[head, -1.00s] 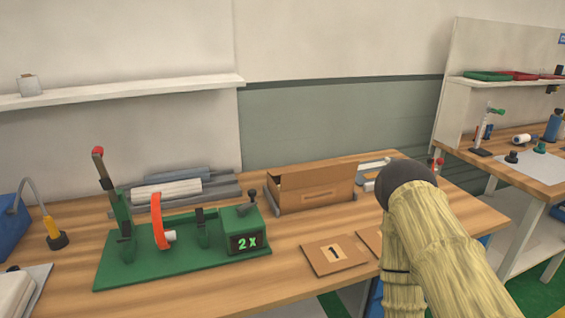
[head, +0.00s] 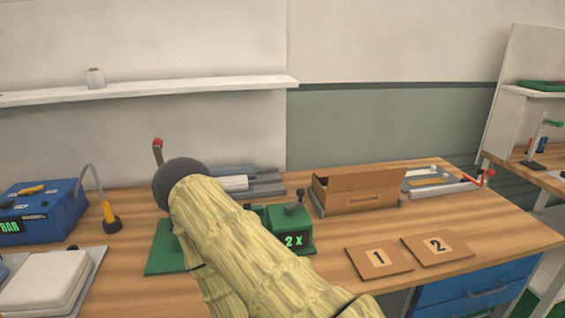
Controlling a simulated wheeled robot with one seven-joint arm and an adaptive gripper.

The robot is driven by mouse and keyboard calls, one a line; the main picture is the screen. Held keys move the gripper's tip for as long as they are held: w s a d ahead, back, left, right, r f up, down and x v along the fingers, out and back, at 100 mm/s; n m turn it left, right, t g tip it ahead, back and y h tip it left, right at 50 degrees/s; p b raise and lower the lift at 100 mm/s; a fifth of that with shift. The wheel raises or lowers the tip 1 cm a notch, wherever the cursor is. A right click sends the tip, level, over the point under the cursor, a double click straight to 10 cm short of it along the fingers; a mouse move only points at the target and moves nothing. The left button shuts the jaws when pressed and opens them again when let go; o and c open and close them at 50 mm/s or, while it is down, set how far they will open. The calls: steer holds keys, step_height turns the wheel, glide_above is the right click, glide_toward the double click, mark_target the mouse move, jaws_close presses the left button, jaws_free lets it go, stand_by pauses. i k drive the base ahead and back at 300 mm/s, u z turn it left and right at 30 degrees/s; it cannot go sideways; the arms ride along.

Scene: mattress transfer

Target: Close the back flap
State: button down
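A brown cardboard box (head: 358,201) stands on the wooden bench right of centre, its front face toward me. A flap (head: 362,181) stands up along its top; from here I cannot tell its exact angle or whether it is the back one. The inside of the box is mostly hidden. My arm, in a yellowish sleeve with a dark rounded end, reaches over the bench left of the box and is apart from it in the picture. My gripper is not visible.
A green fixture (head: 165,255) with a "2 X" display is partly hidden behind my arm. Grey bars (head: 262,182) lie behind it. Cards 1 (head: 380,272) and 2 (head: 420,261) lie before the box. A metal frame (head: 440,182) with a red-knobbed handle is right of it.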

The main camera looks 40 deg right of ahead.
mark_target(323, 173)
steer(key=u, duration=0.4)
steer(key=k, duration=1.05)
steer(key=z, duration=1.4)
steer(key=i, duration=0.4)
